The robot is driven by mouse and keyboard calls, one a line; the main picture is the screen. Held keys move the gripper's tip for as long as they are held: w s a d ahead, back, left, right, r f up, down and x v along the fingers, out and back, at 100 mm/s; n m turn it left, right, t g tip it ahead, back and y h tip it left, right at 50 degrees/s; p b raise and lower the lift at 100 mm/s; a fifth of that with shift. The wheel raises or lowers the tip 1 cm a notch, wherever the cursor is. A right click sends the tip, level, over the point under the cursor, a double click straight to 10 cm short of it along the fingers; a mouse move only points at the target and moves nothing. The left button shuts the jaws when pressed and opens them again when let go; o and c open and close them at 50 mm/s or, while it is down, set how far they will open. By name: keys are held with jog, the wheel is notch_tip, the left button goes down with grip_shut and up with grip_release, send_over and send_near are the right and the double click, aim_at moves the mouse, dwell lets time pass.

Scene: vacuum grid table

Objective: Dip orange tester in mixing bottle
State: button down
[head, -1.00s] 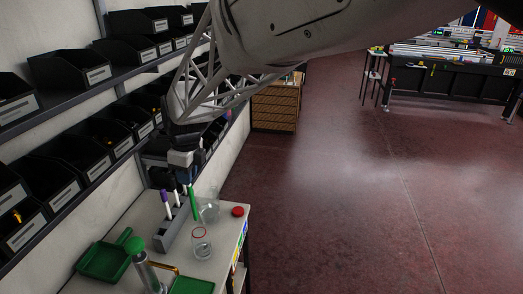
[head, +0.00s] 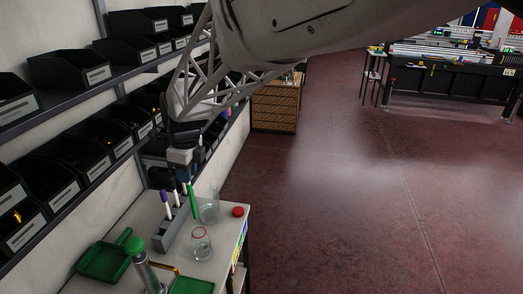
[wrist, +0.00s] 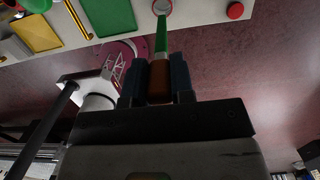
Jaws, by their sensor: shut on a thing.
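My gripper (wrist: 158,82) is shut on a tester (wrist: 159,78) with an orange-brown part between the fingers. A green stem runs out beyond it toward the table; the green stem also shows below my gripper in the head view (head: 193,201). A clear glass vessel with a red rim (head: 201,243) stands on the table in front of the rack; it also shows in the wrist view (wrist: 162,7). Another clear glass (head: 209,208) stands behind it, right of the green stem. I cannot tell which is the mixing bottle. The stem appears outside both glasses.
A grey rack (head: 173,232) holds a purple-topped tester (head: 165,199) and a white one. Shelves of black bins line the left wall.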

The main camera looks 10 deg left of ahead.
jog(key=shift+r, duration=1.65)
